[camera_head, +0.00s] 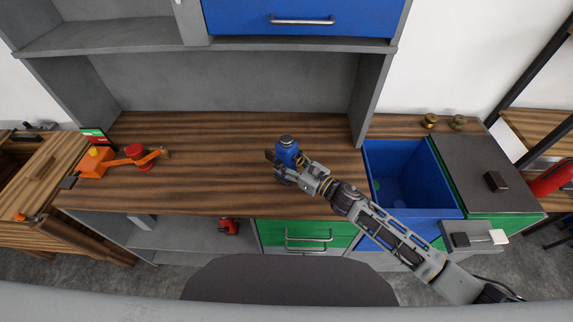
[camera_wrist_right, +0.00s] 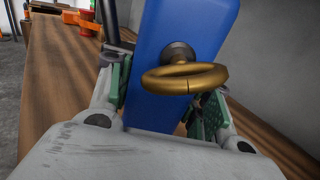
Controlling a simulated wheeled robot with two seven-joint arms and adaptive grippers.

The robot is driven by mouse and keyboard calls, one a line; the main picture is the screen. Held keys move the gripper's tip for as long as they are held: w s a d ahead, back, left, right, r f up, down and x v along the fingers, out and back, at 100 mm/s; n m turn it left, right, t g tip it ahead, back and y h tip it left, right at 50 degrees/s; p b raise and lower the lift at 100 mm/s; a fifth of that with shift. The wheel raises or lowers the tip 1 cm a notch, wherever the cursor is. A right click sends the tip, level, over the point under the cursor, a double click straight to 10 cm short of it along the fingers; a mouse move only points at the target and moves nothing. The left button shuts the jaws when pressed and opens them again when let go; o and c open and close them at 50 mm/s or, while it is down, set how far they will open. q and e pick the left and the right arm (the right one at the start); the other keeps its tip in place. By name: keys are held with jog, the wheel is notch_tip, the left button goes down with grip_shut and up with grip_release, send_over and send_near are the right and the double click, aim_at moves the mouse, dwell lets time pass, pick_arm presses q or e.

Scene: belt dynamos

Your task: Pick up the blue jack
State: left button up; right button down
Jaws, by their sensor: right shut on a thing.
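The blue jack (camera_head: 286,153) is upright at the middle of the wooden worktop in the head view, with a dark round top. My right gripper (camera_head: 284,168) reaches it from the lower right and is shut on it. In the right wrist view the blue body of the jack (camera_wrist_right: 187,50) stands between the green finger pads of my right gripper (camera_wrist_right: 165,100), with a brass ring on its near face. Its base is hidden, so I cannot tell whether it touches the worktop. My left gripper is not in view.
An orange arm-like device (camera_head: 97,162) with a red part stands at the worktop's left. A blue open bin (camera_head: 448,190) is right of the worktop, with two small brass pieces (camera_head: 430,121) behind it. A shelf (camera_head: 110,35) overhangs the back. The worktop between device and jack is clear.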

aim_at(294, 150)
jog(key=shift+r, duration=3.6)
